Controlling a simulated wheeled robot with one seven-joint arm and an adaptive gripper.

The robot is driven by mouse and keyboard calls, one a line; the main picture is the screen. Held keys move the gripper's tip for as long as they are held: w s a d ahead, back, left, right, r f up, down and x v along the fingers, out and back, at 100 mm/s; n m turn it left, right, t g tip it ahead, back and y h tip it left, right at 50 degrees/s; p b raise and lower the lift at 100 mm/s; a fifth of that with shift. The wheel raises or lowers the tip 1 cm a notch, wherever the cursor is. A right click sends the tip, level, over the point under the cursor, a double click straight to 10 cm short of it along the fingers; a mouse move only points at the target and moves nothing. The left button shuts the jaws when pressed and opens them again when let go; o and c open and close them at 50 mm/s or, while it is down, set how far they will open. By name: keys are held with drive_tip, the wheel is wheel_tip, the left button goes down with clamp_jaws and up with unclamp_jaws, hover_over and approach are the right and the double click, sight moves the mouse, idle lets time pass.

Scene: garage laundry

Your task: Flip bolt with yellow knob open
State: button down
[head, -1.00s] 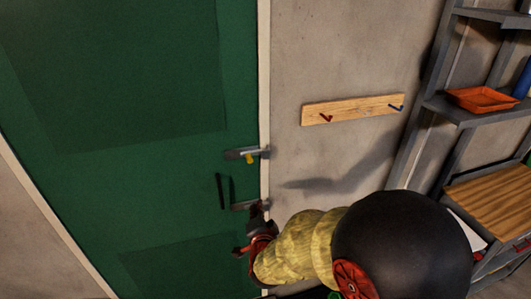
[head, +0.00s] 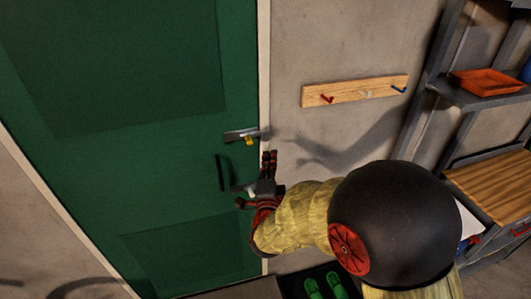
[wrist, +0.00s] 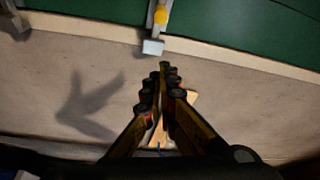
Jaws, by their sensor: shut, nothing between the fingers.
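The bolt (head: 236,136) with the yellow knob (head: 249,141) is a grey metal piece at the right edge of the green door (head: 150,165), reaching toward the frame. In the wrist view the bolt (wrist: 153,45) is at the top centre, with its yellow knob (wrist: 161,16) on the door side. My gripper (head: 269,154) is just below and right of the bolt, fingers pointing up, apart from it. In the wrist view the fingers (wrist: 165,68) are together and empty, below the bolt's end.
A black door handle (head: 220,172) is left of my gripper. A second grey latch (wrist: 12,20) shows at the wrist view's upper left. A wooden hook rail (head: 355,91) is on the wall. Shelves with an orange tray (head: 487,82) stand right. Green shoes (head: 323,286) lie on the floor.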

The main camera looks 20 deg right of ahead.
sight(250, 142)
drive_tip(key=w, duration=0.2)
drive_tip(key=w+p, duration=0.1)
drive_tip(key=w, duration=0.2)
drive_tip(key=w+p, duration=0.1)
drive_tip(key=w, duration=0.2)
drive_tip(key=shift+w+a, duration=0.2)
drive_tip(key=shift+a, duration=0.05)
drive_tip(key=shift+a+f, duration=0.2)
drive_tip(key=shift+a, duration=0.05)
drive_tip(key=shift+a, duration=0.15)
drive_tip(key=shift+a, duration=0.3)
drive_tip(key=a+b, duration=0.2)
drive_tip(key=shift+a+f, duration=0.1)
drive_tip(key=shift+a, duration=0.25)
